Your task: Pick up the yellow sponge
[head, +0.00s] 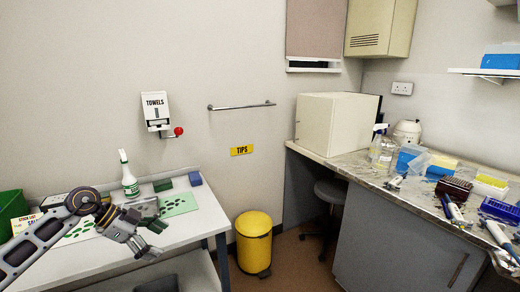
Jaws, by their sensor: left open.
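I cannot make out a yellow sponge for certain. My left gripper (153,238) is open and empty over the front part of this table, in front of a light green sheet with dark green spots (180,204). The gripper and its arm hide part of the tabletop. My right gripper is not in view.
A white and green spray bottle (130,178) stands at the table's back. A green bin (10,212) is at the far left. A yellow pedal bin (254,243) stands on the floor. The right bench (350,165) is crowded with pipettes, boxes and a yellow-topped tip box (490,184).

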